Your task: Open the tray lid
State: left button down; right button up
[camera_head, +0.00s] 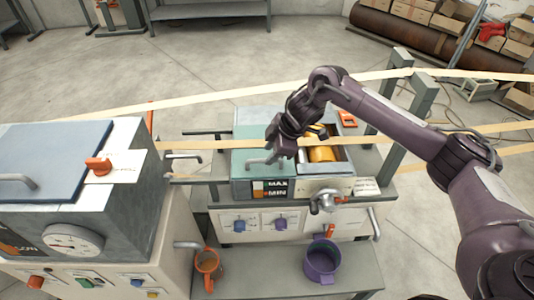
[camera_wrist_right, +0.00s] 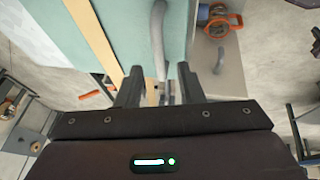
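The tray lid (camera_head: 250,125) is a teal panel on the middle machine, with a grey bar handle (camera_head: 259,161) at its front. It looks closed. In the right wrist view the teal surface (camera_wrist_right: 125,20) fills the upper middle, and the curved handle (camera_wrist_right: 158,38) runs down toward the gap between my fingers. My right gripper (camera_head: 279,146) is over the lid's front right part, close to the handle. In the wrist view its fingers (camera_wrist_right: 158,90) are apart, with the handle's end between them; I cannot tell if they touch it. My left gripper is not in view.
A yellow roller (camera_head: 321,153) sits in an open bay right of the lid. Tan bands (camera_head: 210,144) cross the machine. A machine with a blue-grey lid (camera_head: 45,160) stands left. An orange mug (camera_head: 208,263) and purple pot (camera_head: 320,262) are on the lower shelf.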

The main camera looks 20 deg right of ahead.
jog(key=shift+x, duration=1.5)
grip_shut()
